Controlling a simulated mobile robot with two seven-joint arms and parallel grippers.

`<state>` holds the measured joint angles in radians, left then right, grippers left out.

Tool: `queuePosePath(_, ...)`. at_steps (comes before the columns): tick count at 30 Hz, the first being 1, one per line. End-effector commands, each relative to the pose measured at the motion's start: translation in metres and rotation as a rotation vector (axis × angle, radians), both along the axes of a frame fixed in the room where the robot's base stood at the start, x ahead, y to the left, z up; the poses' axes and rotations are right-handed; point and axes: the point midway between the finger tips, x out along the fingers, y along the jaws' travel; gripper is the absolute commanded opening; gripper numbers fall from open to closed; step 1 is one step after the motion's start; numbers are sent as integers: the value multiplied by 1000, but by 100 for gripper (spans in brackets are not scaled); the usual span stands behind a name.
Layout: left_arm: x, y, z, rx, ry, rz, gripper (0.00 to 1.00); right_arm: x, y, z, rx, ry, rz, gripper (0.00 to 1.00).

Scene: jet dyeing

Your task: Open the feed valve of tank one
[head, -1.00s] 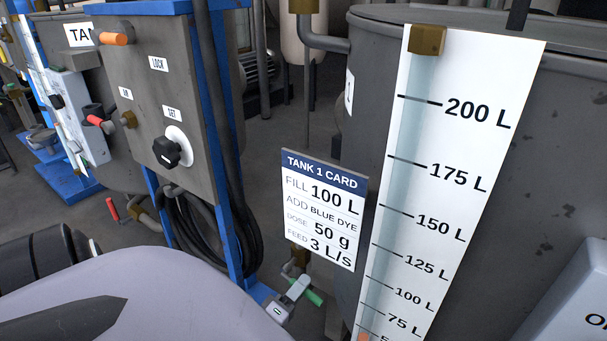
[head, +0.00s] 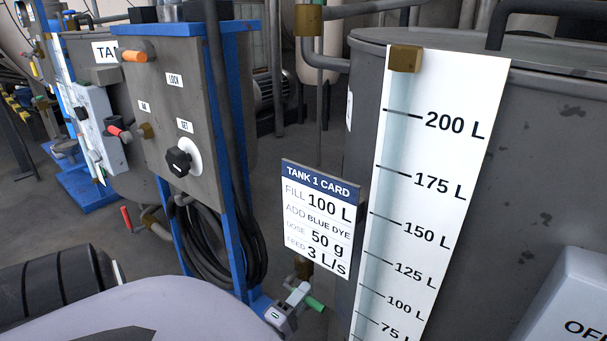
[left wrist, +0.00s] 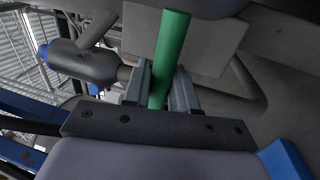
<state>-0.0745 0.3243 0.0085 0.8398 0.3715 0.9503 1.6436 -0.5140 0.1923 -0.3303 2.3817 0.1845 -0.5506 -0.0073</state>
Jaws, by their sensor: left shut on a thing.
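The green valve handle (head: 315,304) is low in the head view, below the tank 1 card (head: 318,218) and beside the tank (head: 535,150). My left gripper (head: 297,297) is shut on this handle. In the left wrist view the green handle (left wrist: 171,45) passes between the two fingers of my left gripper (left wrist: 162,85). The valve body behind the handle is mostly hidden in the head view. The card reads fill 100 L, add blue dye, dose 50 g, feed 3 L/s. My right gripper is not in view.
A white level scale (head: 425,180) stands on the tank's front. A grey control panel (head: 165,100) with a black knob (head: 178,162) on a blue frame stands left, with coiled black hose (head: 215,240) below. A grey box (head: 570,300) is at the lower right.

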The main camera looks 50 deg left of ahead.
Motion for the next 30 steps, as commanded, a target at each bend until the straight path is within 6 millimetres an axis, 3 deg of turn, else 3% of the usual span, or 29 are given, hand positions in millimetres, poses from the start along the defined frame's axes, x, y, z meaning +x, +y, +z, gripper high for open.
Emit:
queuePosePath(8, -1, -2, 0, -7, -6, -2, 0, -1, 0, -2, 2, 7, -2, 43)
queuePosePath(9, -1, -2, 1, -7, -6, -2, 40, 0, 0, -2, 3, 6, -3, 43)
queuePosePath(10, 0, -2, 0, -6, -6, -1, 44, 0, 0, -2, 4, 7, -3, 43)
queuePosePath(20, -3, -1, 0, -4, -2, -1, 44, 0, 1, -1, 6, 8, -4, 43)
queuePosePath(30, -51, -14, -10, -5, 0, -1, 44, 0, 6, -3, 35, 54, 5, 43)
